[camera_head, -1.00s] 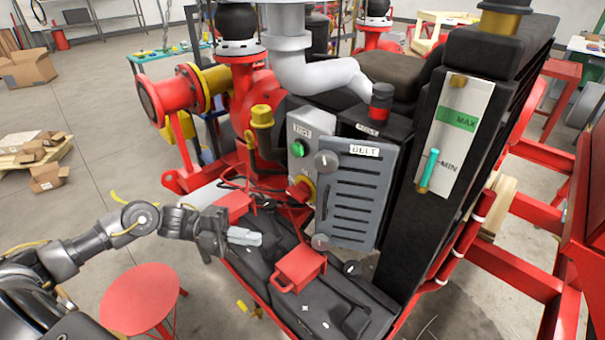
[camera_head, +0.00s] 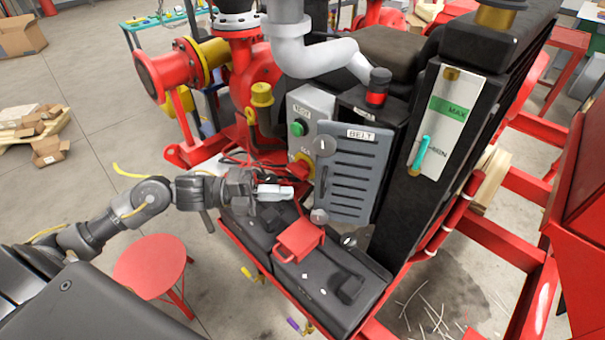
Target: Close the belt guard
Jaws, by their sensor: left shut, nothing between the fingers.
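The belt guard (camera_head: 352,182) is a grey slotted panel labelled BELT, at the centre of the head view on the front of the dark machine housing. My left gripper (camera_head: 290,192) comes in from the left, to the left of the guard's lower half. Its fingers are shut and empty, pointing right, and appear apart from the panel. My right gripper is not in view.
A grey control box (camera_head: 300,118) with a green button and a red-yellow switch is left of the guard. A red padlock-like box (camera_head: 299,240) lies on black batteries (camera_head: 335,285) below. A sight gauge (camera_head: 447,120) stands at right. A red stool (camera_head: 150,265) is at lower left.

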